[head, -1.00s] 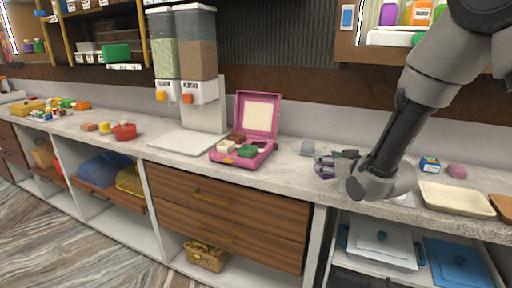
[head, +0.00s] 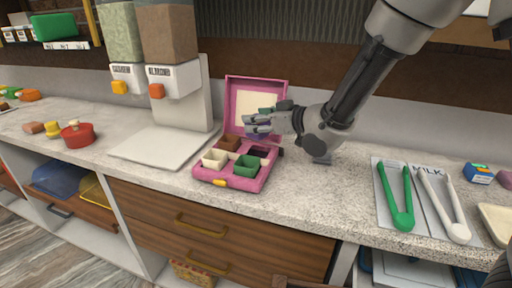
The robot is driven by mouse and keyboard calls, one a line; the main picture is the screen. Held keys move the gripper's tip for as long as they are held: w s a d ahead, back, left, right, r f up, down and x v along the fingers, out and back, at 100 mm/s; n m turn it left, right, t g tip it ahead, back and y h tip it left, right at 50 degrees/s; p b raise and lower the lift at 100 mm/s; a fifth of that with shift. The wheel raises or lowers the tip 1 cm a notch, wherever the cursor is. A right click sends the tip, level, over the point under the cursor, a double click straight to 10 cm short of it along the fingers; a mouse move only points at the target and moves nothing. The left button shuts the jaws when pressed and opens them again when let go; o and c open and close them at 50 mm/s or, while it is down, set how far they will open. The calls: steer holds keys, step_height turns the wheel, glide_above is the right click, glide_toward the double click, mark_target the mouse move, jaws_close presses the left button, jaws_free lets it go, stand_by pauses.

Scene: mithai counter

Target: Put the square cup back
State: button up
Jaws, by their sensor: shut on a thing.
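The open pink box (head: 229,183) stands on the counter with its lid (head: 281,90) raised at the back. In it are a cream square cup (head: 215,159) at front left, a brown piece (head: 230,143) at back left and a green square cup (head: 246,165) at front right. The back right compartment (head: 259,151) looks dark and empty. My gripper (head: 258,123) reaches in from the right above that compartment, in front of the lid. It is shut on a small purple cup (head: 264,129), mostly hidden by the fingers, so its shape is hard to tell.
Dispensers (head: 168,80) and a white board (head: 160,147) are left of the box. Green tongs (head: 401,205) and white tongs (head: 447,208) lie on a mat further right. The counter front is clear.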

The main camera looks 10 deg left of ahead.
step_height(320, 180, down, 8)
steer(key=shift+r, duration=0.1)
steer(key=shift+f, duration=0.2)
steer(key=o, duration=0.8)
steer(key=shift+o, duration=0.2)
steer(key=shift+r, duration=0.15)
